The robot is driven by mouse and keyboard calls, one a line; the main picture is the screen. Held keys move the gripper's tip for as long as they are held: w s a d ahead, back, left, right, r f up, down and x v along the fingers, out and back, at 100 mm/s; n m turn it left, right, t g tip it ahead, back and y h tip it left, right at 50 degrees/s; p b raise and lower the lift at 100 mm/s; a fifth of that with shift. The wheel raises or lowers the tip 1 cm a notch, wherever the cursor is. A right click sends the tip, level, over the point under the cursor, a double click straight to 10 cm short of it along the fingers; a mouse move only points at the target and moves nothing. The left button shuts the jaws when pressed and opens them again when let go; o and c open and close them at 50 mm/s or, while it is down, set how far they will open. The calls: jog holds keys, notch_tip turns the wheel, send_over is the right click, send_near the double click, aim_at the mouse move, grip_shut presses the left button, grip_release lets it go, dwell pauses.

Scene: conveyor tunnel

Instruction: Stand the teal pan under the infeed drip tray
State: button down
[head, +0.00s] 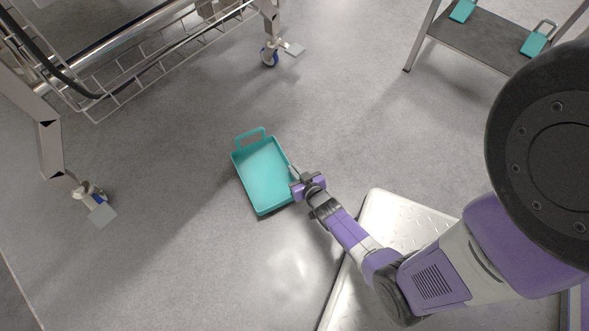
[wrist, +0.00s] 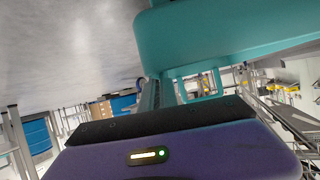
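The teal pan (head: 264,172) is a shallow rectangular tray with a loop handle at its far end. It is upright, on or just above the floor; I cannot tell which. My gripper (head: 295,178) is at its right side wall, touching or very near it. In the wrist view the pan (wrist: 225,35) fills the upper right, close to the camera. A dark finger shows beside it, but the second finger is hidden, so its grip is unclear. I cannot make out a separate drip tray under the conveyor frame.
A metal conveyor frame with a wire rack (head: 165,48) stands at the upper left. Its legs end in castors (head: 270,52) and (head: 88,192). A dark-topped stand (head: 475,42) with teal items is at the upper right. Floor between pan and frame is clear.

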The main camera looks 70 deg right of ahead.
jog(key=shift+f, duration=0.1)
jog(key=c, duration=1.6)
grip_release()
jog(key=shift+o, duration=0.2)
jog(key=shift+f, duration=0.1)
jog(key=p+v, duration=0.3)
jog(key=v, duration=0.3)
jog(key=shift+s+a+r+p, duration=0.1)
jog(key=shift+s+r+p, duration=0.1)
jog(key=shift+p, duration=0.1)
jog(key=shift+s+a+r, duration=0.25)
jog(key=shift+s+a, duration=0.15)
jog(key=shift+s, duration=0.1)
jog(key=shift+d, duration=0.1)
